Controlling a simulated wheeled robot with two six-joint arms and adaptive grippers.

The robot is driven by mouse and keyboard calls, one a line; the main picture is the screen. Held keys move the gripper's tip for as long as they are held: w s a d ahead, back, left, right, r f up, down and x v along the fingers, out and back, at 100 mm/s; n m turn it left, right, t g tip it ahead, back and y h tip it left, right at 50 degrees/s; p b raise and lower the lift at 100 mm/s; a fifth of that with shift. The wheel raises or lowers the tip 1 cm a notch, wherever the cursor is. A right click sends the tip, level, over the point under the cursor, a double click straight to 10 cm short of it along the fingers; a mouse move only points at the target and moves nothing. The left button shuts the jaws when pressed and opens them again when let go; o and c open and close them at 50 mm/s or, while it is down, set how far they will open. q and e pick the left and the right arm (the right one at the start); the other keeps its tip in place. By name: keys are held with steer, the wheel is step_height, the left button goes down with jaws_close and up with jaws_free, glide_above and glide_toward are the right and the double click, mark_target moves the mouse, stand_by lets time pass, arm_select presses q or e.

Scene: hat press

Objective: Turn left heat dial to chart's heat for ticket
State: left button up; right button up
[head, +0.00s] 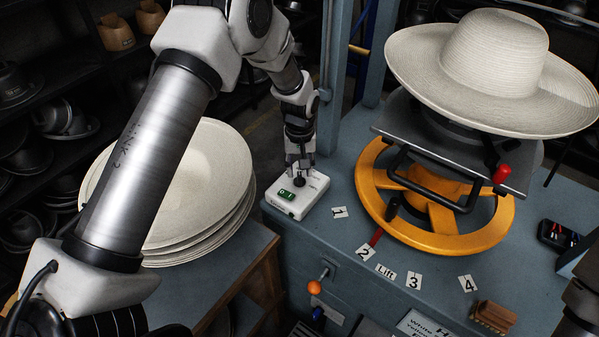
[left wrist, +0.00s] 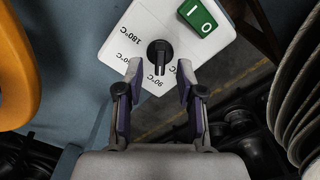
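The left heat dial is a black knob (left wrist: 160,58) on a white box (head: 298,193) at the bench's left corner. The left wrist view shows printed temperatures around it, 180°C at upper left and 90°C at its lower side. A placard (head: 425,325) with partly cut text shows at the bottom edge. I cannot read a ticket. My right gripper is not visible.
A green I/O switch (left wrist: 198,16) sits beside the dial. An orange handwheel (head: 490,238) and a hat (head: 440,62) on the press stand to the right. Stacked pale discs (head: 215,165) lie at left. Numbered tags (head: 365,252) and an orange-knobbed lever (head: 314,287) are nearby.

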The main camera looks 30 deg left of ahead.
mark_target(299, 175)
arm_select(q)
step_height(299, 175, up, 10)
steer(key=shift+f, duration=0.15)
stand_by(0.4)
